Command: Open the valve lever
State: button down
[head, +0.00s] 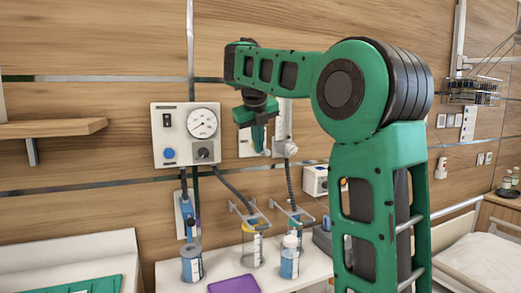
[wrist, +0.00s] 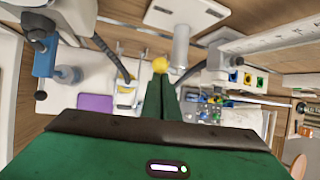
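My gripper (head: 259,146) is raised in front of the wood wall, to the right of the gauge panel, pointing down and away. In the wrist view its two green fingers (wrist: 160,92) lie side by side with no clear gap, so it looks shut. A small yellow rounded piece (wrist: 160,65) shows right at the fingertips; it may be the end of the valve lever. Whether the fingers touch it I cannot tell. A pale cylinder (wrist: 181,48) rises behind it to a white plate (wrist: 186,12). In the head view my arm and gripper hide most of this fitting.
A white gauge panel (head: 186,134) with a round dial and knobs is on the wall at left. Suction jars (head: 251,246) and a purple item (head: 234,284) are on the white counter below. A wooden shelf (head: 52,128) juts out at left. Beds stand at both sides.

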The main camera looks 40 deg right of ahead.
aim_at(269, 151)
jog(key=shift+s+d+r, duration=0.1)
jog(key=shift+d+r, duration=0.6)
jog(key=shift+d, duration=0.25)
jog(key=shift+s+d+r, duration=0.1)
jog(key=shift+d, duration=0.35)
jog(key=shift+s+d+r, duration=0.1)
jog(key=shift+d, duration=0.3)
jog(key=shift+r, duration=0.2)
dwell(0.3)
jog(key=shift+r, duration=0.6)
jog(key=shift+a+f, duration=0.1)
jog(key=shift+a, duration=0.05)
